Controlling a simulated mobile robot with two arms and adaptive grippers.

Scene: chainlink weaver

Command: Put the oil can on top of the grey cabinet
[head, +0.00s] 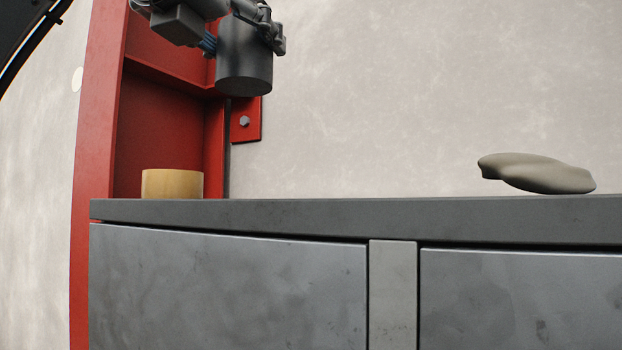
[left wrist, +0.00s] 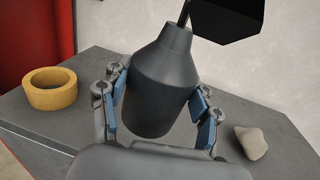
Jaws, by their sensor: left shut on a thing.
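The oil can is a dark grey can with a tapered shoulder and a narrow neck. In the head view the oil can (head: 245,62) is near the top, above the grey cabinet (head: 230,285), with clear space under it. My left gripper (head: 258,22) is shut on it. In the left wrist view the oil can (left wrist: 160,85) stands between the blue pads of my left gripper (left wrist: 160,112), neck upward. The cabinet top (left wrist: 60,115) shows below it. My right gripper is in neither view.
A yellow ring (head: 172,184), like a tape roll, sits on the cabinet top at the left. A beige stone-like lump (head: 537,173) is at the right. A red steel column (head: 95,120) stands at the left. The cabinet top between ring and lump is clear.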

